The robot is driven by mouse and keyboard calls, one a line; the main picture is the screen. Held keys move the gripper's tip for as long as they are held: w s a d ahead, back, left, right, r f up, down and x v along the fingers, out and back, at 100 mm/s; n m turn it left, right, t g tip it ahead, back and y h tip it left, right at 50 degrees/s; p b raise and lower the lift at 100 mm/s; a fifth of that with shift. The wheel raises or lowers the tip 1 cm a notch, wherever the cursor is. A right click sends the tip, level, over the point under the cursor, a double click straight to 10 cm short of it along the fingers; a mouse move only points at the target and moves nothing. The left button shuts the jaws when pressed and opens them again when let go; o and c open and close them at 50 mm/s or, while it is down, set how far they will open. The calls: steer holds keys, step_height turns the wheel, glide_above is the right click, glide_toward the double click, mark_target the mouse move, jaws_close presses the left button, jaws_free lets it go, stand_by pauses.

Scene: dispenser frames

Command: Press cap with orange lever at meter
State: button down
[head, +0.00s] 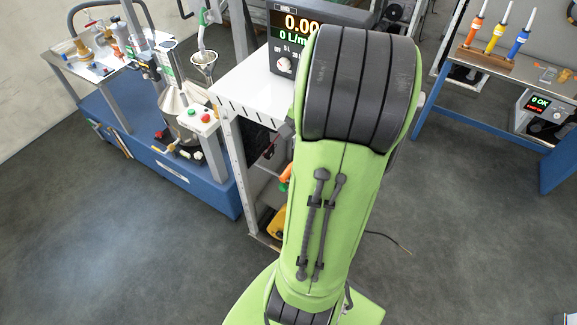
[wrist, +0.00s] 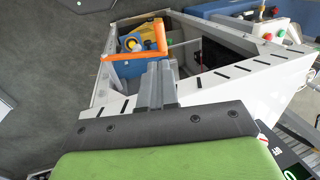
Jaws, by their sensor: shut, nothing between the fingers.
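The meter (head: 297,28) with a lit 0.00 display and a dial stands on the white cart top in the head view. Its lit display corner shows at the bottom right of the wrist view (wrist: 296,172). An orange L-shaped bar (wrist: 135,55) lies in front of a blue and yellow object (wrist: 130,40) in the wrist view. I cannot tell if it is the cap's lever. A small orange part (head: 286,172) shows beside my arm in the head view. My gripper (wrist: 157,68) is shut and empty, its fingertips just below the bar in the picture. My arm hides the gripper in the head view.
The white slotted cart top (wrist: 235,85) lies right of my gripper. A blue bench base (head: 165,150) with dispensing gear stands left, and a blue table (head: 480,85) with coloured screwdriver-like tools stands right.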

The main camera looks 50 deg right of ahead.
mark_target(285, 172)
steer(key=x, duration=1.2)
steer(key=shift+f+b, duration=0.2)
steer(key=shift+b, duration=0.1)
steer(key=shift+w+a, duration=0.1)
steer(key=shift+w+a+f+g+b, duration=0.1)
steer(key=shift+w+f+g+b, duration=0.25)
steer(key=shift+w+f+g, duration=0.3)
step_height(285, 172, down, 6)
steer(key=w+g+b, duration=0.1)
steer(key=g+b, duration=0.2)
steer(key=shift+w+a, duration=0.2)
steer(key=shift+w, duration=0.2)
steer(key=shift+f, duration=0.1)
